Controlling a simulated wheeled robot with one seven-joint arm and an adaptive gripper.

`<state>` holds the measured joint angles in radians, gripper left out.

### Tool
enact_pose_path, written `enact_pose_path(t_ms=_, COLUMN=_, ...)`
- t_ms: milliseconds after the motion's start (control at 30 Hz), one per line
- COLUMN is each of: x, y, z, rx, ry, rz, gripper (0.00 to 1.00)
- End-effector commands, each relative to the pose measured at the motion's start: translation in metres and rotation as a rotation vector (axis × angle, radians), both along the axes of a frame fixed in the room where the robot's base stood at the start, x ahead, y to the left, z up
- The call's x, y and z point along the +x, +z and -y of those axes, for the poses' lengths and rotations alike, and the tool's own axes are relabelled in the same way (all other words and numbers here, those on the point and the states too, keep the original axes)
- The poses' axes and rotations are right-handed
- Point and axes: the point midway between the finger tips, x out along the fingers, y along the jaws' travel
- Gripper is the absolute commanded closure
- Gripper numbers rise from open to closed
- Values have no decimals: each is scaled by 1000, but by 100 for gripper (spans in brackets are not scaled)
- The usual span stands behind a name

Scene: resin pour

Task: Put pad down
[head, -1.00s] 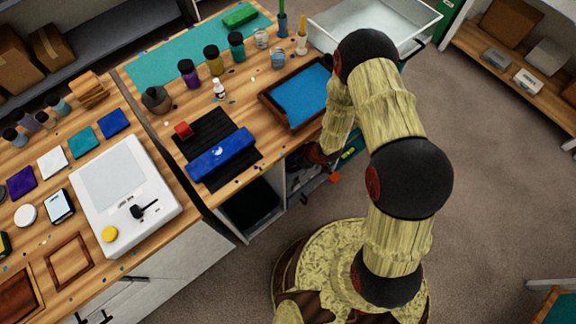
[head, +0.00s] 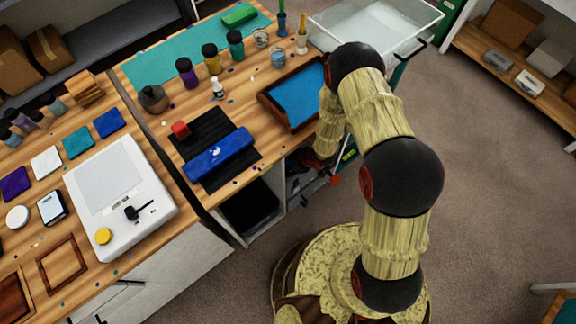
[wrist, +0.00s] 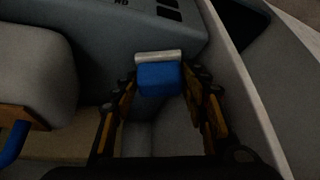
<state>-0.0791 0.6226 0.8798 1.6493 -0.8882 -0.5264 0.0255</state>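In the wrist view, a small blue pad (wrist: 159,80) with a pale grey strip along its top edge sits between the tips of my gripper (wrist: 160,86). The fingers stand at its left and right sides, and the gap matches its width, so the gripper appears shut on it. Below and around it are dim grey surfaces. In the head view my arm reaches down beside the front edge of the workbench (head: 260,146), toward the open space under it. The gripper and pad are hidden there.
A white device (head: 155,240) stands on the left bench. In the wrist view, a pale wall edge (wrist: 240,90) runs close by on the right.

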Motion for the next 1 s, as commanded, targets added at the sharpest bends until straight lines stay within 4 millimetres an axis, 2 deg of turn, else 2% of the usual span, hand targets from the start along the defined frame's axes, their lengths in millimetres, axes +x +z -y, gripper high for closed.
enact_pose_path(t_ms=333, x=0, y=0, z=0, rx=-1, ry=0, rz=-1, gripper=50)
enact_pose_path(t_ms=467, x=-1, y=7, z=1, rx=-1, ry=-1, rz=-1, gripper=50)
enact_pose_path(t_ms=1000, x=-27, y=93, z=42, rx=0, ry=-1, rz=0, gripper=50)
